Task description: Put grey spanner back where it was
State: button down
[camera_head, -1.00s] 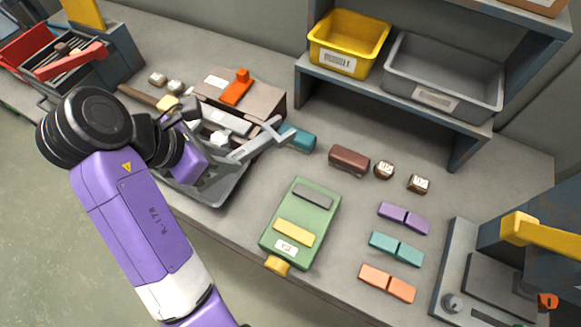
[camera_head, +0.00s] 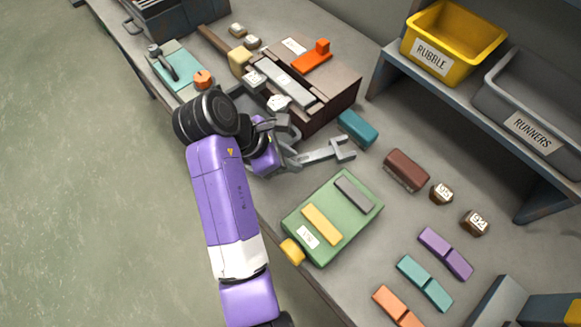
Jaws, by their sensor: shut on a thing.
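The grey spanner (camera_head: 327,153) has an open, forked jaw that points right in the head view. My gripper (camera_head: 286,152) is shut on the spanner's left end and hides that part. The spanner appears to be over the bench between the brown box and the green case; its exact height above the bench I cannot tell. My arm and wrist hide much of the grey tray (camera_head: 247,104) beside the box.
The brown box (camera_head: 345,92) with an orange clamp (camera_head: 312,55) stands behind the gripper. The green case (camera_head: 333,217) lies in front. A teal block (camera_head: 358,128) and a maroon block (camera_head: 406,170) lie to the right. A shelf holds yellow (camera_head: 455,40) and grey (camera_head: 540,105) bins.

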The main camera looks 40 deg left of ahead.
aim_at(290, 175)
jog(key=shift+f, duration=2.3)
jog(key=c, duration=1.2)
grip_release()
jog(key=shift+f, duration=0.1)
jog(key=p+v, duration=0.1)
jog(key=v, duration=1.1)
